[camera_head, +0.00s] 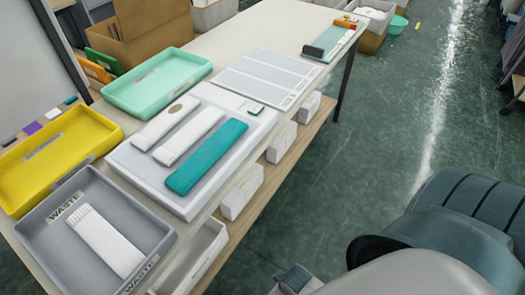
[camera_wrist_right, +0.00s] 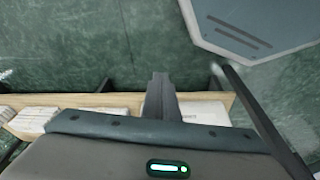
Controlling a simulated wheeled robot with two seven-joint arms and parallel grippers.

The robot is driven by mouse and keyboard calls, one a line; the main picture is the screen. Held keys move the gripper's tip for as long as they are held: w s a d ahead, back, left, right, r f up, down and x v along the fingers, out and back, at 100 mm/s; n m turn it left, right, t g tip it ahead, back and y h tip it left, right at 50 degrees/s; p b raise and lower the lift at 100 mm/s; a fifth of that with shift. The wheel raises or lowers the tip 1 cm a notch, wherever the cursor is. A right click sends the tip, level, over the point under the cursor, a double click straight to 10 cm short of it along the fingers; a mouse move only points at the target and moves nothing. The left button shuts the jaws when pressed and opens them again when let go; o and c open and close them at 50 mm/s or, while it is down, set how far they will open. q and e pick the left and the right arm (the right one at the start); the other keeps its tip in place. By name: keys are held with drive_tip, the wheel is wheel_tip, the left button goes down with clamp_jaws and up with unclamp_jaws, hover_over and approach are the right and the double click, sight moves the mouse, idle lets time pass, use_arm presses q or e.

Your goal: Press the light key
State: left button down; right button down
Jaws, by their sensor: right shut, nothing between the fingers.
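A pale raised board (camera_head: 125,158) lies on the table with two white knitted strips (camera_head: 190,137) and one teal strip (camera_head: 207,157) on it. At its far right corner is a small white and green piece (camera_head: 255,109), which may be the light key; it is too small to read. My right gripper (camera_wrist_right: 160,80) is shut and empty in the right wrist view, over the floor and the edge of the lower shelf. The board and the small piece are out of that view. My left gripper is not in view.
A grey waste tray (camera_head: 150,240) holding a white knitted piece, a yellow tray (camera_head: 85,150) and a mint tray (camera_head: 180,65) stand left of the board. A grey ruled panel (camera_head: 265,75) lies beyond it. White bundles (camera_head: 240,192) sit on the lower shelf (camera_head: 275,178).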

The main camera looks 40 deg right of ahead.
drive_tip(key=s+d+f+g, duration=0.1)
drive_tip(key=s+d+f, duration=0.2)
drive_tip(key=s+f, duration=1.5)
wheel_tip(320, 180, down, 4)
drive_tip(key=shift+f, duration=0.1)
drive_tip(key=shift+s, duration=0.1)
